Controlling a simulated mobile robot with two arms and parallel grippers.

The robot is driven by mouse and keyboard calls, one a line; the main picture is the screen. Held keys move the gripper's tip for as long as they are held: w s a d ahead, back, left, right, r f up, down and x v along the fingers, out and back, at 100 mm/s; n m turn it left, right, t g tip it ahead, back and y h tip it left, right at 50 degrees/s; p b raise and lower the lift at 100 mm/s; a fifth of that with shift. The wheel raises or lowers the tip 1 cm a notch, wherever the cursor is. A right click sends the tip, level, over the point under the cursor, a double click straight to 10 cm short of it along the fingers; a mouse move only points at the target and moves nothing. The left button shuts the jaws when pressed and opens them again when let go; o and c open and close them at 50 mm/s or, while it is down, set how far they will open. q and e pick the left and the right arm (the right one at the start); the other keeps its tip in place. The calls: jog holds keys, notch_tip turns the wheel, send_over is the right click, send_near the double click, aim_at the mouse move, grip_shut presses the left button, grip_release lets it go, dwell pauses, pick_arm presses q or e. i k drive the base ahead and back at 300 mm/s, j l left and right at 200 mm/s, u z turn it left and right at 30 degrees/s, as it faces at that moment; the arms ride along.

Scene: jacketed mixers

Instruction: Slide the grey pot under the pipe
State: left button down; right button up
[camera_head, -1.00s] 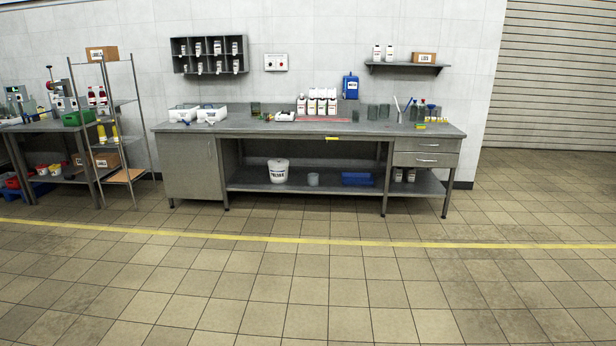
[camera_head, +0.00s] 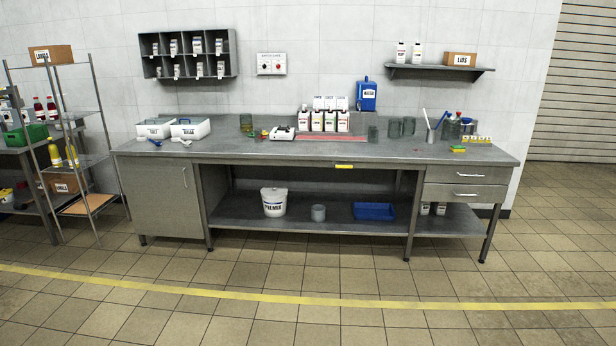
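A small grey pot (camera_head: 318,213) stands upright on the lower shelf of the workbench, between a white bucket (camera_head: 273,203) and a blue tray (camera_head: 373,211). A grey cup (camera_head: 432,136) holding tools stands on the right part of the bench top; I cannot tell which of the two is the task's grey pot. I cannot make out a pipe. Neither of my grippers is in view.
The grey workbench (camera_head: 232,152) has a cabinet at left and drawers at right. Boxes, bottles and green glasses (camera_head: 396,128) stand on its top. A wire shelf rack (camera_head: 84,160) stands at left. The tiled floor before the bench is clear, crossed by a yellow line (camera_head: 300,299).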

aim_at(318, 210)
jog(key=i, duration=2.2)
